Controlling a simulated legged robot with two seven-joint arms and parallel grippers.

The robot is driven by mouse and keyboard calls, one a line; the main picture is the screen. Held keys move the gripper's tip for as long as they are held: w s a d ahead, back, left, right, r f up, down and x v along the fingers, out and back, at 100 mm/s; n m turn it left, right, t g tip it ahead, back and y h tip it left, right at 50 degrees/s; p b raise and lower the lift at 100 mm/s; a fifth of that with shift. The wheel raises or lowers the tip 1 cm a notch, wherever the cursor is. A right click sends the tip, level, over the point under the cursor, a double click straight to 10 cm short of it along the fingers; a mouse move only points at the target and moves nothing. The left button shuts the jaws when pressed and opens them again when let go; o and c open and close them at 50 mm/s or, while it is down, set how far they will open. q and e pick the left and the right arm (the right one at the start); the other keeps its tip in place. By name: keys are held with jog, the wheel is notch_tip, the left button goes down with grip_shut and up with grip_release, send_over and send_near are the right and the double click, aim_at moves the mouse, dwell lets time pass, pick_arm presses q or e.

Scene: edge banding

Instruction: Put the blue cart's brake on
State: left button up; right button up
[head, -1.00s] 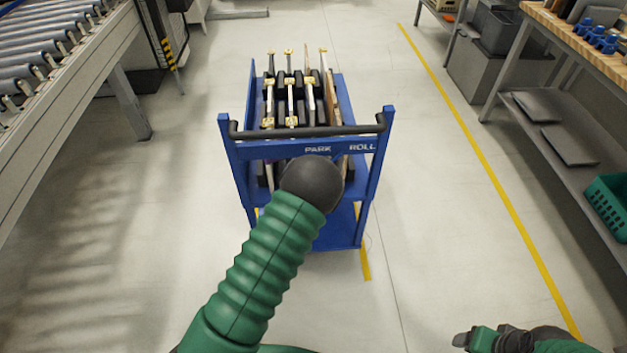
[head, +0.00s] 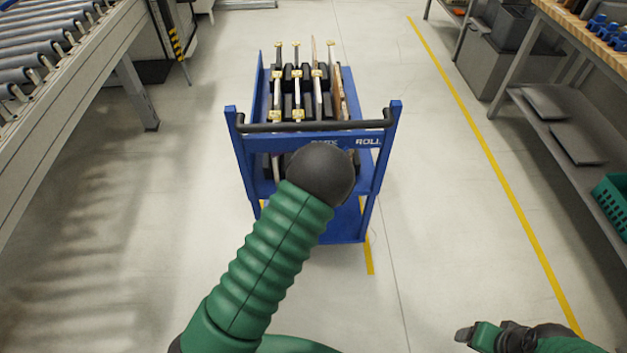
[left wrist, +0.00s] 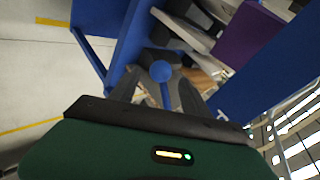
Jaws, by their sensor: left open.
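The blue cart (head: 388,150) stands ahead, its dark handle bar (head: 318,126) toward me. Its front panel reads ROLL at the right; the PARK label is mostly covered by my left arm's dark wrist joint. In the left wrist view, a blue round knob (left wrist: 161,70) on a thin blue lever (left wrist: 166,96) shows between the fingers of my left gripper (left wrist: 160,82). The gripper is open, with fingers on either side of the lever; I cannot tell whether they touch it. The head view hides this gripper. My right gripper (head: 468,335) is low at the right, away from the cart; its jaws are unclear.
Several upright boards with brass-coloured fittings (head: 297,73) stand in the cart. A roller conveyor (head: 60,80) is at the left. A workbench (head: 560,40) with a lower shelf and green basket (head: 612,205) is at the right. Floor beside the cart is clear.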

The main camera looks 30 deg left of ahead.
pick_arm(q)
jog(key=p+v, duration=0.1)
jog(key=v, duration=1.2)
jog(key=shift+w+d+p, duration=0.1)
jog(key=shift+p, duration=0.2)
jog(key=s+d+r+n+g+h+p, duration=0.1)
jog(key=s+d+r+n+g+p, duration=0.2)
jog(key=s, duration=0.6)
jog(key=s+d+r+n+g+h+p, duration=0.2)
jog(key=s+d+r+n+g+p, duration=0.1)
jog(key=s+d+r, duration=0.4)
jog(key=s+d+n+g, duration=0.1)
jog(key=s+n, duration=0.1)
jog(key=shift+d+n+h, duration=0.15)
jog(key=shift+n+h, duration=0.15)
jog(key=shift+n, duration=0.1)
jog(key=shift+s+r, duration=0.1)
jog(key=shift+r, duration=0.05)
